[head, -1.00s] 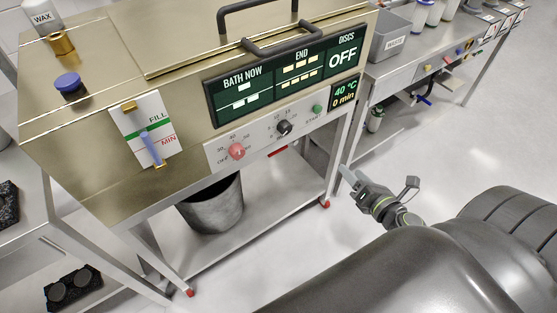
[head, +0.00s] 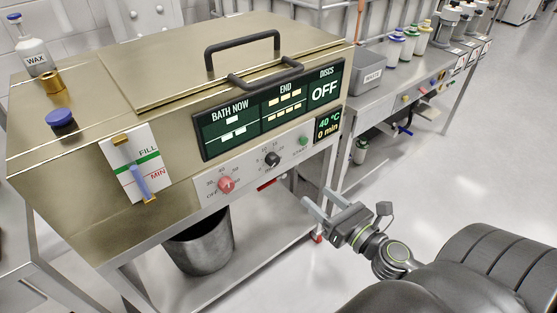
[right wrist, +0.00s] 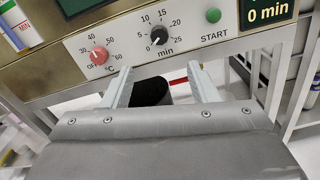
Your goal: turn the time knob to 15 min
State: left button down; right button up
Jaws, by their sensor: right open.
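The black time knob (head: 272,159) sits on the white control strip of the brass-coloured bath, between the red temperature knob (head: 226,184) and the green START button (head: 303,140). The small display (head: 328,126) reads 40 °C and 0 min. My right gripper (head: 316,195) is open and empty, in front of and below the strip. In the right wrist view its fingers (right wrist: 160,72) are apart, below the time knob and not touching it. My left gripper is out of view.
The lid handle (head: 255,60) is on top of the bath. A metal bucket (head: 200,245) is underneath. A side bench with a grey waste bin (head: 372,73) stands to the right. Floor at right is clear.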

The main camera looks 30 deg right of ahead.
jog(key=w+p, duration=0.1)
jog(key=p, duration=0.5)
send_near(276, 161)
jog(key=w, duration=0.3)
jog(key=w+p, duration=0.1)
jog(key=w, duration=0.2)
jog(key=w+p, duration=0.1)
jog(key=w, duration=0.2)
jog(key=shift+a, duration=0.35)
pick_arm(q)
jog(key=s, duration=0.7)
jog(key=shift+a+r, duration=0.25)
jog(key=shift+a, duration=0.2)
pick_arm(e)
jog(key=shift+s, duration=0.1)
jog(key=c, duration=1)
